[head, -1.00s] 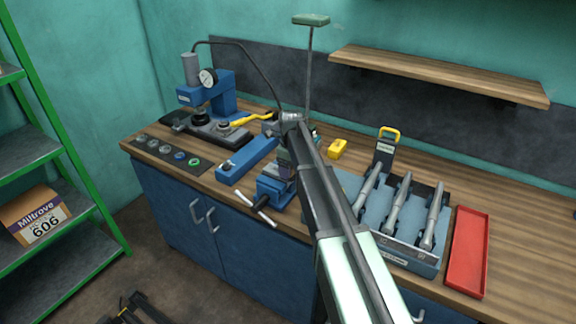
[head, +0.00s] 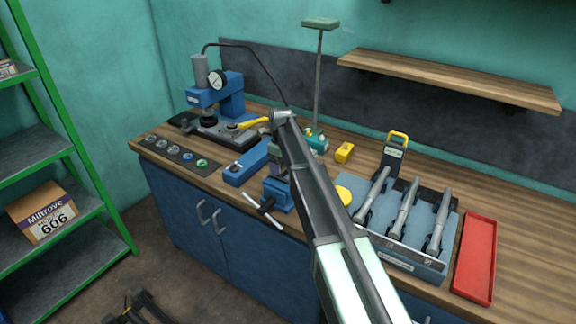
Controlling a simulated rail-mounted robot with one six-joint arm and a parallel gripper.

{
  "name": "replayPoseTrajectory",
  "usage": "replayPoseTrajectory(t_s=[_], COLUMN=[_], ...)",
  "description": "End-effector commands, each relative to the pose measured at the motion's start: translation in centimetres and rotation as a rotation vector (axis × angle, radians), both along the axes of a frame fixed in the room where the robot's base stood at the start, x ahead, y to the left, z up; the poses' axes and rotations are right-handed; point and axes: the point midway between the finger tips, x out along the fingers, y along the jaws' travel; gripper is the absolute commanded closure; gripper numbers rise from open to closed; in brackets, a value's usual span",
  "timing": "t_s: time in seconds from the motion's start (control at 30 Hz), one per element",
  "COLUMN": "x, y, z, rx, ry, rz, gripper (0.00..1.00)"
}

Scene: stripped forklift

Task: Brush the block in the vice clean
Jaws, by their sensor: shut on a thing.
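The blue vice (head: 277,196) with its T-bar handle stands at the front edge of the bench. Its upper part and any block in its jaws are mostly hidden behind my arm. My gripper (head: 277,157) is just above the vice, showing only as a small dark grey piece at the arm's left side. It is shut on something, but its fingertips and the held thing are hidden. I cannot make out a brush, or whether anything touches the block.
A blue press (head: 217,97) with a gauge stands at the back left. Right of my arm are a yellow block (head: 345,152), a blue rack (head: 400,254) of grey tools and a red tray (head: 476,257). A lamp (head: 319,75) rises behind. A shelf (head: 450,80) overhangs the right.

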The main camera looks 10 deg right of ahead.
Motion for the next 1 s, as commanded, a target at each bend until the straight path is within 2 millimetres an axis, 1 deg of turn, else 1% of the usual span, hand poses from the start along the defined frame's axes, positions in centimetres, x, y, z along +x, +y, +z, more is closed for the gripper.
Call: replayPoseTrajectory(t_s=[0.23,0.5,0.8,0.87,1.0], x=[0.6,2.6,2.6,2.6,2.6], y=[0.5,2.4,2.6,2.5,2.5], z=[-0.1,0.1,0.2,0.6,2.4], rx=[0.002,0.002,0.001,0.001,0.001], ry=[-0.002,-0.002,-0.001,-0.001,-0.001], rz=[0.002,0.002,0.001,0.001,0.001], gripper=[0.48,0.48,0.48,0.48,0.48])
